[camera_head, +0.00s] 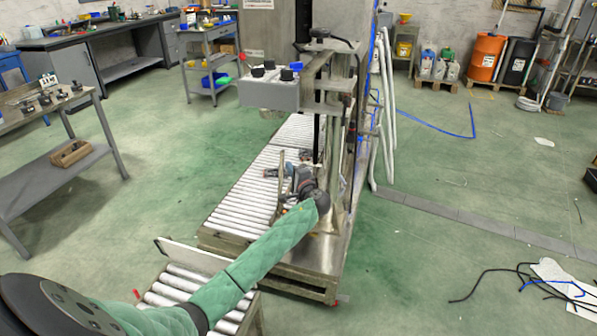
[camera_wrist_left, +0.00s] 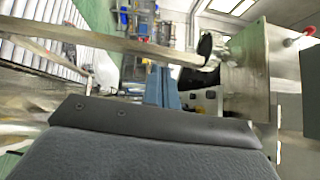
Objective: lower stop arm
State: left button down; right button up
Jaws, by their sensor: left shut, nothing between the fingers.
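My left gripper (camera_head: 291,170) is over the roller conveyor, in front of the machine's post, partly hidden by my green-sleeved forearm. In the left wrist view its blue-grey fingers (camera_wrist_left: 162,86) are together with nothing between them. A slim pale upright bar (camera_head: 281,176), which looks like the stop arm, stands beside the gripper. In the left wrist view a long pale bar (camera_wrist_left: 110,42) runs across beyond the fingers, with a dark piece (camera_wrist_left: 205,44) by its right end. I cannot tell whether bar and fingers touch. My right gripper is not in view.
The roller conveyor (camera_head: 240,196) runs under the machine. A grey control box (camera_head: 268,93) with black knobs and a red button overhangs it. A short roller section (camera_head: 180,285) lies nearer. A workbench (camera_head: 60,150) stands left; green floor between is clear.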

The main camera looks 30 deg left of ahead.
pick_arm(q)
jog(key=shift+a, duration=0.25)
jog(key=shift+s, duration=0.1)
